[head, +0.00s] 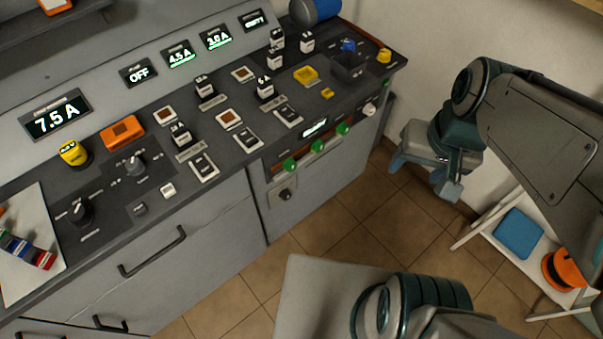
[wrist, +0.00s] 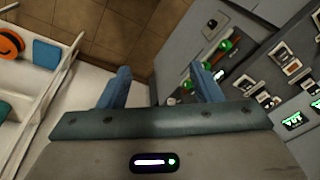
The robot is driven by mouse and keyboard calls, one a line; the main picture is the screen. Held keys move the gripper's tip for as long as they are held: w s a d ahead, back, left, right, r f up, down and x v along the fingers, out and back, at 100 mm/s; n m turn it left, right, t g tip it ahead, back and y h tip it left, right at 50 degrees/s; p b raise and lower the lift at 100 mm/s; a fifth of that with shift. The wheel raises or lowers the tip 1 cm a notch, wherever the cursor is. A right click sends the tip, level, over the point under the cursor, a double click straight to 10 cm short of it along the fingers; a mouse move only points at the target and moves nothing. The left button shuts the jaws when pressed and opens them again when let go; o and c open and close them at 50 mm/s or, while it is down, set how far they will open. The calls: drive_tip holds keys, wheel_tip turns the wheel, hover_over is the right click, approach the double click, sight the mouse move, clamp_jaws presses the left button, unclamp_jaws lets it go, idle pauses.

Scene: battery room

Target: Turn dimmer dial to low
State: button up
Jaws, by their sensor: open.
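Several knobs show in the head view, and their labels are too small to read, so I cannot tell which is the dimmer dial. One black knob (head: 135,162) and another black knob (head: 78,212) sit on the left of the console top. A dark knob on a small plate (head: 285,195) is on the console's front face, and a pale knob (head: 369,108) is at that face's right end. My gripper (head: 425,178) is open and empty, right of the console and apart from it. Its two blue fingers (wrist: 162,85) stand spread in the wrist view.
The grey console (head: 210,240) fills the left, with green knobs (head: 343,129), switches, a yellow knob (head: 73,153) and a drawer handle (head: 153,251). A white shelf (head: 535,262) with a blue item (head: 518,233) and orange item (head: 565,268) stands right. Tiled floor between is clear.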

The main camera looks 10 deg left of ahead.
sight(288, 198)
drive_tip(key=w+a+f+m+g+y+b, duration=0.15)
drive_tip(key=a+f+m+y+b, duration=0.3)
drive_tip(key=f, duration=0.45)
drive_tip(key=w+a+f+m+g+y+b, duration=0.1)
drive_tip(key=a+f+m+g+y+b, duration=0.35)
drive_tip(key=f, duration=0.55)
drive_tip(key=w+a+f+m+g+y+b, duration=0.1)
drive_tip(key=w+a+f+m+y+b, duration=0.1)
drive_tip(key=a+f+y+b, duration=0.45)
drive_tip(key=w+a+f+m+t+h+b, duration=0.1)
drive_tip(key=w+f+m+t+b, duration=0.15)
drive_tip(key=f+m+t, duration=0.6)
drive_tip(key=w+f+m+t+h+b, duration=0.15)
drive_tip(key=f+m+b, duration=0.3)
drive_tip(key=f, duration=0.95)
drive_tip(key=w+a+f+m+t+b, duration=0.1)
drive_tip(key=w+f+m+t+b, duration=0.15)
drive_tip(key=f+m+t, duration=0.65)
drive_tip(key=w+a+g, duration=0.1)
drive_tip(key=w+a, duration=0.1)
drive_tip(key=a, duration=0.1)
drive_tip(key=w+a+f+g+b, duration=0.1)
drive_tip(key=w+a, duration=0.2)
drive_tip(key=a, duration=0.1)
drive_tip(key=w+a+f+n+g, duration=0.1)
drive_tip(key=w+a, duration=0.2)
drive_tip(key=shift+w+a+b, duration=0.1)
drive_tip(key=shift+a+b, duration=0.1)
drive_tip(key=shift+b, duration=0.1)
drive_tip(key=c, duration=1)
